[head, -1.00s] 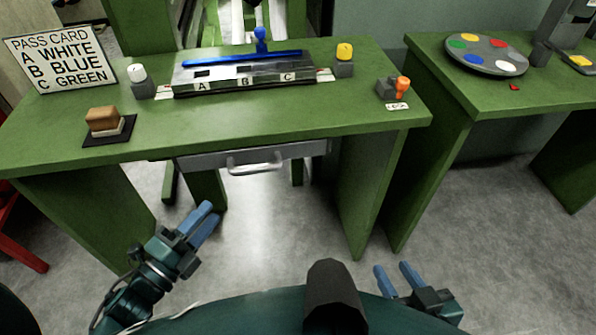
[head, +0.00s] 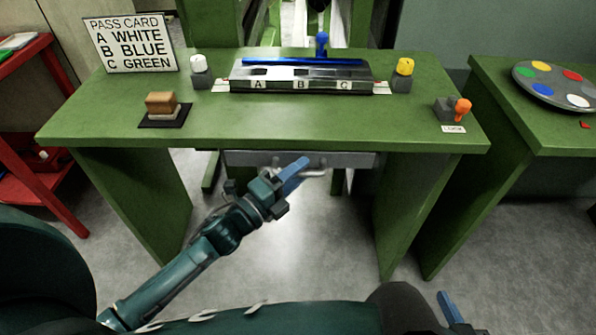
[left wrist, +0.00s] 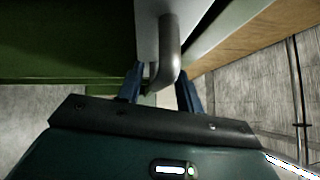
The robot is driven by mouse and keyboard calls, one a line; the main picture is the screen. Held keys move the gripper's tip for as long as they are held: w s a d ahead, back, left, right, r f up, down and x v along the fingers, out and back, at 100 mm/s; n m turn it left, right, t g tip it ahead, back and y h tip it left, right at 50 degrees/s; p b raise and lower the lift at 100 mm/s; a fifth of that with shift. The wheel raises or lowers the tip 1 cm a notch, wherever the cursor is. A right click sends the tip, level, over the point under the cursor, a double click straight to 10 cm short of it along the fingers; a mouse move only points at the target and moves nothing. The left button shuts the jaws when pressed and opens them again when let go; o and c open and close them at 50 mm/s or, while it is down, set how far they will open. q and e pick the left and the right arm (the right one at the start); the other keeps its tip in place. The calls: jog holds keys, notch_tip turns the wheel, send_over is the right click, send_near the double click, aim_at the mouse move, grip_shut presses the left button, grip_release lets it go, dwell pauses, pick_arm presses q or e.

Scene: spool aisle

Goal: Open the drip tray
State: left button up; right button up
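The drip tray (head: 246,159) is a grey drawer under the green table's front edge, with a bent metal handle (head: 316,172) on its front. The tray looks shut or nearly so. My left gripper (head: 297,168) is at the handle. In the left wrist view the handle (left wrist: 169,52) comes down between the two blue fingers (left wrist: 160,84), which stand apart on either side of it with gaps showing. My right gripper (head: 451,305) is only partly in view at the bottom right, away from the tray; its opening cannot be made out.
The green table (head: 270,128) holds a stamping fixture (head: 300,76), a brown block on a dark pad (head: 162,108) and an orange-knobbed lock (head: 459,107). Table legs stand on both sides of the tray. A red shelf (head: 45,175) is at the left. The floor before the tray is clear.

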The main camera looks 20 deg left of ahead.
pick_arm(q)
jog(key=shift+w+d, duration=0.1)
jog(key=shift+w, duration=0.05)
jog(key=shift+c, duration=0.2)
grip_shut()
dwell(0.4)
